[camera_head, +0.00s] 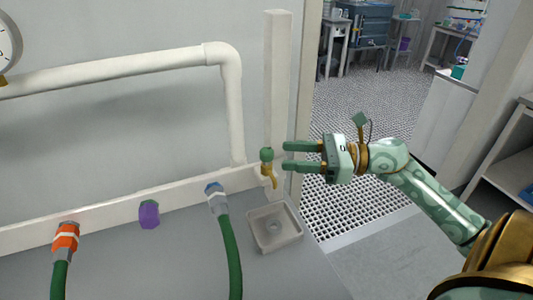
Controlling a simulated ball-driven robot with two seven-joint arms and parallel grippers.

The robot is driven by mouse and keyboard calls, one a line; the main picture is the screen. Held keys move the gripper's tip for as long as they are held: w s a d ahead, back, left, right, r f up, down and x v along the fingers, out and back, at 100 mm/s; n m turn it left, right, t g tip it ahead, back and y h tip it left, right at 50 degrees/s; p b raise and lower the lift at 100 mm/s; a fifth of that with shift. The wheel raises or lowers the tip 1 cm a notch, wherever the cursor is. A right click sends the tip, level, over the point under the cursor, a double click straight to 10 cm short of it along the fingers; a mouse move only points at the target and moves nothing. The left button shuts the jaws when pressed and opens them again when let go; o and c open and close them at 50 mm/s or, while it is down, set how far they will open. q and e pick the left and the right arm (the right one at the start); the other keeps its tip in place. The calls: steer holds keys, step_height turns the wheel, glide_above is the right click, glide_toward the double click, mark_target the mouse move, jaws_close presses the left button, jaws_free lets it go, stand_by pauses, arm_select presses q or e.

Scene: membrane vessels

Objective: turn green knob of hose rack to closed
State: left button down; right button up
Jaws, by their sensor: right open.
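The green knob (266,154) sits on top of a small brass tap (270,176) at the right end of the white rack rail (110,208). My right gripper (285,156) comes in from the right with its two green fingers apart, one above the other in the picture. The fingertips are just right of the knob, and nothing is between them. I cannot tell whether a finger touches the knob. My left gripper is not in view.
A small square basin (274,229) is below the tap. A white pipe (232,105) runs behind. Open floor grating lies right.

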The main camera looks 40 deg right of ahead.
mark_target(267, 150)
steer(key=x, duration=0.6)
steer(key=c, duration=1)
steer(key=shift+o, duration=0.2)
